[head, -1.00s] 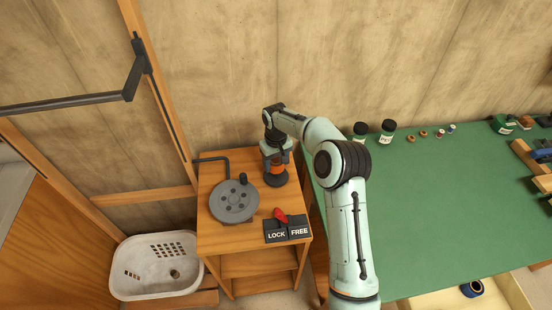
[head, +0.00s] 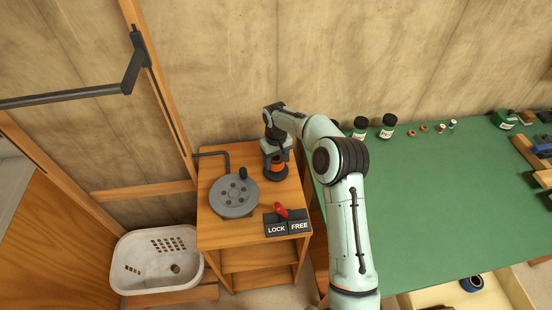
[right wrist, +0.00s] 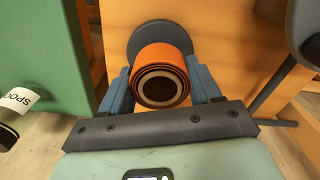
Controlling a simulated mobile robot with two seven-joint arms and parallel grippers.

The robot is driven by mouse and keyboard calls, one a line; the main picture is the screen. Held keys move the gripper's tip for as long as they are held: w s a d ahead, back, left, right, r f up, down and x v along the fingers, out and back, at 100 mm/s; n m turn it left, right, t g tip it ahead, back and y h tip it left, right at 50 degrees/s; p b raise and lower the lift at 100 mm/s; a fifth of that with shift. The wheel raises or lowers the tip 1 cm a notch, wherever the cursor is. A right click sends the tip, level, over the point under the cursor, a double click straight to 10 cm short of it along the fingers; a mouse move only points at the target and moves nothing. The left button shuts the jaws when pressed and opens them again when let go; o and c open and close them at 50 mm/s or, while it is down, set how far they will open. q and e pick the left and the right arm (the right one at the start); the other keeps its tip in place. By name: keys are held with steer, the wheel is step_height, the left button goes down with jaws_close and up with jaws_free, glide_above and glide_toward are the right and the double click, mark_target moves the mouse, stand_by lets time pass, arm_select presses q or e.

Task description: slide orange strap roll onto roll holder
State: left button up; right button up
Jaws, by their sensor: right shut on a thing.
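The orange strap roll (head: 277,167) is at the back right of the small wooden cabinet. My right gripper (head: 276,158) is above it and shut on it. In the right wrist view the roll (right wrist: 163,57) sits between the blue fingers, its pale core ring facing the camera. A dark round disc (right wrist: 158,32) lies beyond the roll, partly hidden by it; whether they touch, I cannot tell. A dark bent rod (head: 212,154) rises at the cabinet's back left and reaches left. I cannot tell which piece is the roll holder. My left gripper is out of view.
A grey wheel with a knob (head: 233,197) and a red lever (head: 281,211) by LOCK and FREE labels are on the cabinet (head: 252,236). A black bar (head: 70,99) hangs upper left. A white basket (head: 140,276) stands left; a green bench (head: 430,210) right.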

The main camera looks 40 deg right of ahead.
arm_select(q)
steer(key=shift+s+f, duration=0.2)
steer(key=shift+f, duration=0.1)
arm_select(e)
steer(key=shift+f, duration=0.9)
steer(key=o, duration=1.1)
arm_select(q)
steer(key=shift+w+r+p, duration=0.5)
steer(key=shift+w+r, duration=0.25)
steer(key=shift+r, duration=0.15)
arm_select(e)
step_height(320, 180, up, 14)
steer(key=shift+f, duration=0.25)
